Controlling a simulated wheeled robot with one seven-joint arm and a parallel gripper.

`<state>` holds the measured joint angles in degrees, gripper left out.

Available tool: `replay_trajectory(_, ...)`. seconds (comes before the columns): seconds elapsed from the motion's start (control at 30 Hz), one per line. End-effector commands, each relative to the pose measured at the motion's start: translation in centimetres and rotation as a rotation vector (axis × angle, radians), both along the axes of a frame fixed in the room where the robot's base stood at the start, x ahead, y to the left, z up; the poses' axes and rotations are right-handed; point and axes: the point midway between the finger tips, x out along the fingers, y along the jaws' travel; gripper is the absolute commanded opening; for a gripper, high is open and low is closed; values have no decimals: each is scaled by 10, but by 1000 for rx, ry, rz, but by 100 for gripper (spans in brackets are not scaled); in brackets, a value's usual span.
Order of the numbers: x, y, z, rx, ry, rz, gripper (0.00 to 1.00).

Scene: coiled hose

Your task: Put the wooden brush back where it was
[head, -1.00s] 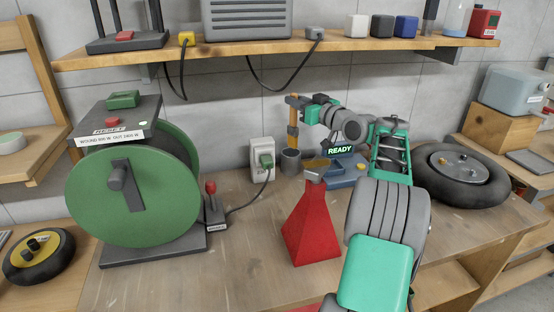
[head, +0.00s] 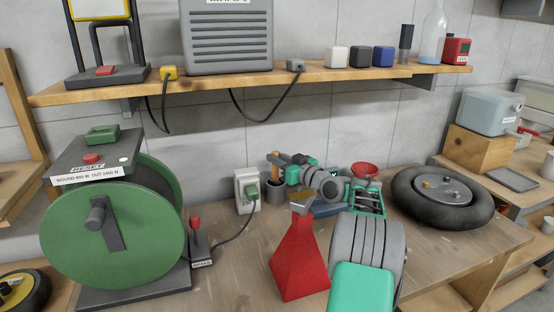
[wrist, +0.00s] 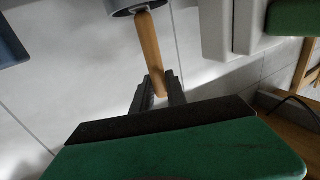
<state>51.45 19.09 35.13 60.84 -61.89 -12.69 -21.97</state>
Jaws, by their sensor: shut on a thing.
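The wooden brush (head: 278,175) stands roughly upright at the back of the bench, with its lower end at a small grey cup (head: 275,194). My gripper (head: 278,160) is shut on the brush near its upper end, above the cup. In the wrist view the wooden handle (wrist: 149,45) runs from between my gripper's fingers (wrist: 158,92) to the grey cup's rim (wrist: 136,6). The lower end seems to be inside the cup; how deep is hidden.
A white socket box (head: 247,190) is left of the cup. A green hose reel (head: 115,235) fills the left. A wheel (head: 445,197) lies at right. A shelf (head: 240,88) runs above.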

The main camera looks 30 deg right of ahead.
Motion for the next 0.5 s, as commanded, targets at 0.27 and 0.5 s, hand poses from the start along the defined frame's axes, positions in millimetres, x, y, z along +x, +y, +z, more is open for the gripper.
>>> replay_trajectory(0.27, 0, 0, -2, 0, 0, 0, 35)
replay_trajectory(0.5, 0, 0, -1, 0, 0, 0, 39)
